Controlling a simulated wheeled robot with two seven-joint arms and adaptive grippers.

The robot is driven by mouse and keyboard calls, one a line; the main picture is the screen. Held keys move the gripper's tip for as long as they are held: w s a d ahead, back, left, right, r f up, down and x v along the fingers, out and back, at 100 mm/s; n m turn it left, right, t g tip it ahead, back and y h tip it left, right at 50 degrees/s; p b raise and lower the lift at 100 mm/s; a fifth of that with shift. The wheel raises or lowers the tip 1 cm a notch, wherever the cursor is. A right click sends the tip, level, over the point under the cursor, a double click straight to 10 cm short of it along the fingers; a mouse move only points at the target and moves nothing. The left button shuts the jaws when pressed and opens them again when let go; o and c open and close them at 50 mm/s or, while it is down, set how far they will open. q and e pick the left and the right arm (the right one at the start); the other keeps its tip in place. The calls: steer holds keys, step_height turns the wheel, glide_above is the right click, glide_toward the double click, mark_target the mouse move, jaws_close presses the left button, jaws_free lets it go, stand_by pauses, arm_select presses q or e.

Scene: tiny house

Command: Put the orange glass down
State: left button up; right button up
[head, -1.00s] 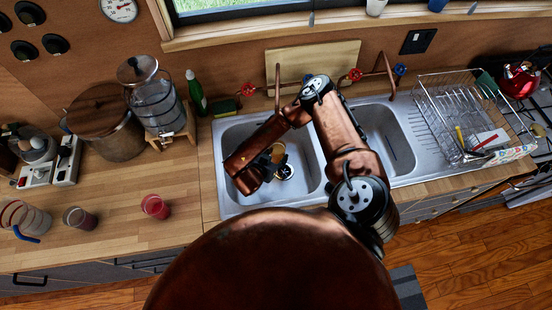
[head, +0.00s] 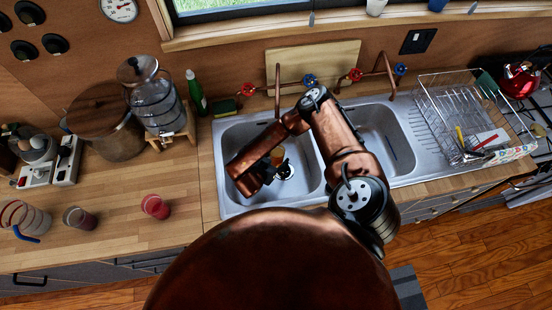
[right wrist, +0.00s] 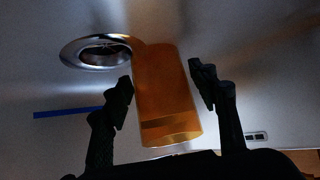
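The orange glass (head: 278,156) is in the left sink basin (head: 235,137), beside the drain (head: 286,172). In the right wrist view the glass (right wrist: 165,95) is between the two dark fingers of my right gripper (right wrist: 162,85). The fingers are spread, with narrow gaps beside the glass, so the gripper is open around it. The glass appears to rest on the basin floor near the drain ring (right wrist: 98,51); its exact contact is hard to tell. In the head view my right arm partly hides the glass and gripper. My left gripper is not in view.
A dish rack (head: 465,125) stands right of the sink. A green bottle (head: 195,92) and faucet (head: 278,90) are behind the basin. Counter left of the sink has free room.

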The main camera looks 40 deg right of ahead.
mark_target(273, 161)
steer(key=shift+o, duration=0.6)
steer(key=shift+r, duration=0.1)
steer(key=shift+a+r, duration=0.15)
steer(key=shift+v, duration=3.6)
